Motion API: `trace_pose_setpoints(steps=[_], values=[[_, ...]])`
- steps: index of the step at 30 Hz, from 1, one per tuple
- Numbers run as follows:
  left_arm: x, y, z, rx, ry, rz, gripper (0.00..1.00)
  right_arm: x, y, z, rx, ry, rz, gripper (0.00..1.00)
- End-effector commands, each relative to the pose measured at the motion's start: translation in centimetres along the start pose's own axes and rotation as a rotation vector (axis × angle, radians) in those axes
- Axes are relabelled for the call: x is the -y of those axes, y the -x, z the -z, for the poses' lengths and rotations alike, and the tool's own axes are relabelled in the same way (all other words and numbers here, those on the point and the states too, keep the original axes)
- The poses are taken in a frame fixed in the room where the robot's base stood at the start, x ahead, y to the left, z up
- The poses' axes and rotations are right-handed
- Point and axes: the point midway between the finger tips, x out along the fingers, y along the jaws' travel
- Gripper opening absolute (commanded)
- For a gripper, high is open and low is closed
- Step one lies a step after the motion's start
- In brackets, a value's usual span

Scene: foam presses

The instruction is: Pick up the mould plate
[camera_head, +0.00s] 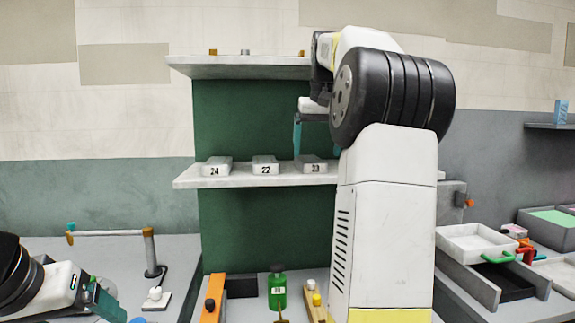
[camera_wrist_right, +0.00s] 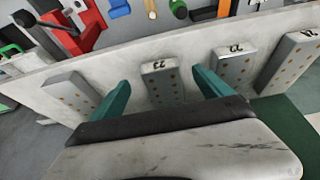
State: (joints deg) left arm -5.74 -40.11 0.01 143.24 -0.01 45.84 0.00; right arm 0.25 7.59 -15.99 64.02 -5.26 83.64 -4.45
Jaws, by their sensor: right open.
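Several pale mould plates stand on the middle shelf. In the head view I see plate 24 (camera_head: 217,167), plate 22 (camera_head: 265,166) and a third plate (camera_head: 313,166) whose label is hard to read. My right gripper (camera_head: 315,148) is open and points down at this third plate. In the right wrist view the third plate (camera_wrist_right: 162,83) shows between the open teal fingers; contact cannot be told. Plate 22 (camera_wrist_right: 236,65) is right of the fingers, and another plate (camera_wrist_right: 70,94) is left of them. My left gripper (camera_head: 98,300) is low at the left, its opening unclear.
The shelf (camera_head: 240,181) has a green back panel and an upper shelf (camera_head: 235,68) above. Below are a green bottle (camera_head: 277,289) and an orange bar (camera_head: 212,299). White trays (camera_head: 474,243) stand at the right. My right arm hides the shelf's right part.

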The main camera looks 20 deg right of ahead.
Motion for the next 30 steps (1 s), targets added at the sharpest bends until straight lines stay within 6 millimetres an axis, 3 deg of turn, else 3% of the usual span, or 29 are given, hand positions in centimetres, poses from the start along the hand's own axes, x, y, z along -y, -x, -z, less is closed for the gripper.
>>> trace_pose_setpoints(steps=[4, 12, 21, 23, 30], values=[[0.0, 0.0, 0.0, 0.000, 0.000, 0.000, 0.85, 0.0, -0.7, 1.0, 0.001, 0.000, 0.000, 0.89], [0.0, 0.0, 0.0, 0.000, 0.000, 0.000, 0.85, 0.0, -4.7, 0.8, 0.001, 0.000, 0.001, 0.89], [0.0, 0.0, 0.0, 0.000, 0.000, 0.000, 0.85, 0.0, -5.3, 0.8, -0.001, 0.000, 0.001, 0.89], [0.0, 0.0, 0.0, 0.000, 0.000, 0.000, 0.85, 0.0, -5.3, 0.8, -0.001, 0.000, 0.001, 0.81], [0.0, 0.0, 0.0, 0.000, 0.000, 0.000, 0.85, 0.0, -5.3, 0.8, -0.001, 0.000, 0.001, 0.34]])
